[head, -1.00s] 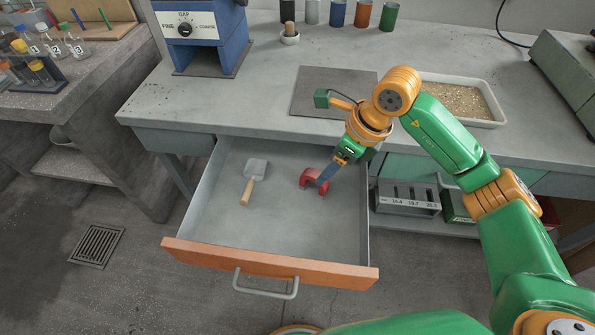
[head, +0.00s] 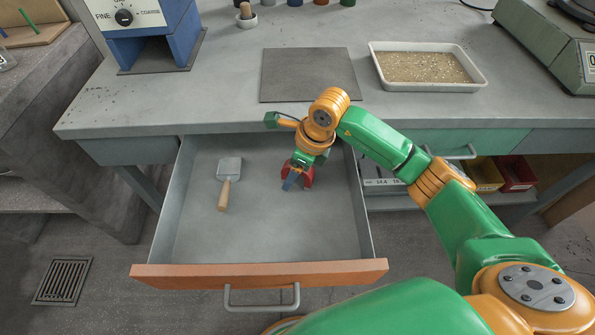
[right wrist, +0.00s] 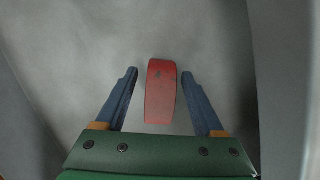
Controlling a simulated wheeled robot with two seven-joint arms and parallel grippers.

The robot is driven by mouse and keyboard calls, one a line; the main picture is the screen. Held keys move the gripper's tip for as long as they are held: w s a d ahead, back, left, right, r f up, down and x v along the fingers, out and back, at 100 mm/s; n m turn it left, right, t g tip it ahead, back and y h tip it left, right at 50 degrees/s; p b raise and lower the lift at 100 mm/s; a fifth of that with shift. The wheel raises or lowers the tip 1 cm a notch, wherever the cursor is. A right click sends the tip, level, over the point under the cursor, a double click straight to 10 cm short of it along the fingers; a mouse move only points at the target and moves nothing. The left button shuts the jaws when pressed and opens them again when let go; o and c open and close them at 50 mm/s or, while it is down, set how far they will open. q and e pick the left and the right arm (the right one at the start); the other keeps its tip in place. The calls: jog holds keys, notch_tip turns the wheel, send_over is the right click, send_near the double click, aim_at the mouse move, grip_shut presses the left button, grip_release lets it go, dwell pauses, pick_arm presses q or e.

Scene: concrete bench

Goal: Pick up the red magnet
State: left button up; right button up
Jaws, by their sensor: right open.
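The red magnet (head: 308,176) lies in the open drawer, toward its back right, partly hidden behind my right gripper (head: 290,182). In the right wrist view the magnet (right wrist: 161,92) is seen from above as a long red bar shape. It lies between the two blue fingers of my right gripper (right wrist: 160,84), with a gap on each side. The right gripper is open and holds nothing. My left gripper is not in view.
The drawer (head: 260,271) is pulled out from the bench, and a scoop with a wooden handle (head: 228,180) lies in its left half. The drawer's right wall (head: 357,205) is close to my right arm. A grey mat (head: 309,75) and a tray of grit (head: 427,66) are on the bench.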

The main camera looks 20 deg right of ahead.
grip_shut()
dwell(1.3)
